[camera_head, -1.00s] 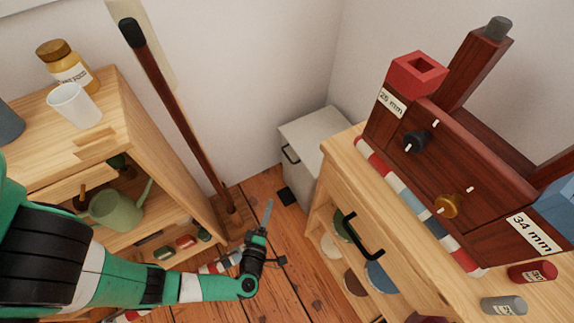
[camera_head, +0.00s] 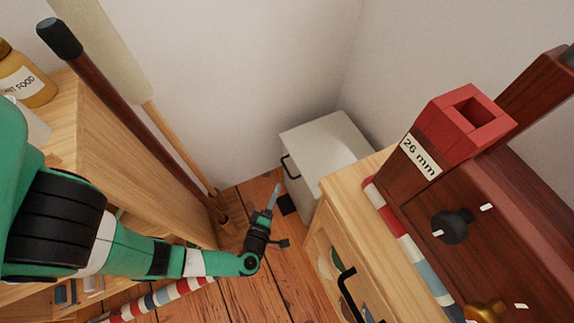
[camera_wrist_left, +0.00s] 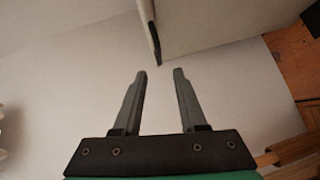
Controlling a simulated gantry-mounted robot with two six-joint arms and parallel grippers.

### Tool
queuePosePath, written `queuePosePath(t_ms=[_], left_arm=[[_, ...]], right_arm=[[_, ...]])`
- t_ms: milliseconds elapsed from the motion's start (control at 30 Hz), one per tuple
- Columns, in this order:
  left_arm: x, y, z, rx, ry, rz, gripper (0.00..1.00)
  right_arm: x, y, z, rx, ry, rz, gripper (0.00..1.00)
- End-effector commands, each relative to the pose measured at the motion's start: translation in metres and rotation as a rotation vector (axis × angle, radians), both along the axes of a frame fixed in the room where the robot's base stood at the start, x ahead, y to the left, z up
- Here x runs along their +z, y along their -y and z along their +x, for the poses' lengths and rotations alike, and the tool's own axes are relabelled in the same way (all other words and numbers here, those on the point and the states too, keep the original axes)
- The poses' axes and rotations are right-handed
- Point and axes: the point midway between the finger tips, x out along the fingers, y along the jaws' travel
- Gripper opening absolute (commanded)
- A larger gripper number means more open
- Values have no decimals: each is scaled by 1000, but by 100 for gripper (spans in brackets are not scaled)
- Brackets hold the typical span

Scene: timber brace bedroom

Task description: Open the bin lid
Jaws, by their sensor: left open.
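The bin is a pale grey-white box (camera_head: 318,140) with a flat lid, standing in the corner of the walls. Its lid looks shut. A black handle (camera_head: 290,167) is on its left-facing side, and a black pedal-like piece (camera_head: 287,204) lies at its foot. My left gripper (camera_head: 275,190) is in front of the bin, to the left of it, apart from it. In the left wrist view the jaws (camera_wrist_left: 160,76) are open and empty. The bin (camera_wrist_left: 205,25) and its handle (camera_wrist_left: 154,42) show there beyond the fingertips. My right gripper is not in view.
A wooden cabinet (camera_head: 335,235) with a black handle stands right of the bin, bearing a dark red wooden frame (camera_head: 500,210). A wooden shelf (camera_head: 125,160) stands at left, with long poles (camera_head: 140,115) leaning beside it. The wooden floor between is a narrow gap.

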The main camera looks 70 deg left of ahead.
Motion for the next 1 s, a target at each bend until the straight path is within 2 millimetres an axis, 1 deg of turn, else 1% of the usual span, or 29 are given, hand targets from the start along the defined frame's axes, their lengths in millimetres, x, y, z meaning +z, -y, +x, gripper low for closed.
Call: queuePosePath(t_ms=[33, 133, 400, 500, 633, 900, 967, 1000], left_arm=[[-3, -6, 3, 7, 2, 0, 41], [-6, -19, 12, 10, 4, 1, 41], [-15, -63, 49, 9, 4, 2, 41], [-17, -74, 60, 6, 3, 2, 41], [-17, -81, 66, 2, 2, 1, 41], [-16, -82, 68, 0, 1, 1, 41], [-16, -82, 68, 0, 1, 1, 30], [-16, -82, 68, 0, 1, 1, 23]], right_arm=[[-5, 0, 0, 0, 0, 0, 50], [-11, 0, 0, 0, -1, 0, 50], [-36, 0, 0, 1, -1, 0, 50], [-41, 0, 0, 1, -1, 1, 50], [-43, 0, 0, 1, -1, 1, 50], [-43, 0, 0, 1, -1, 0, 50], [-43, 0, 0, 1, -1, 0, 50], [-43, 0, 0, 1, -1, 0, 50]])
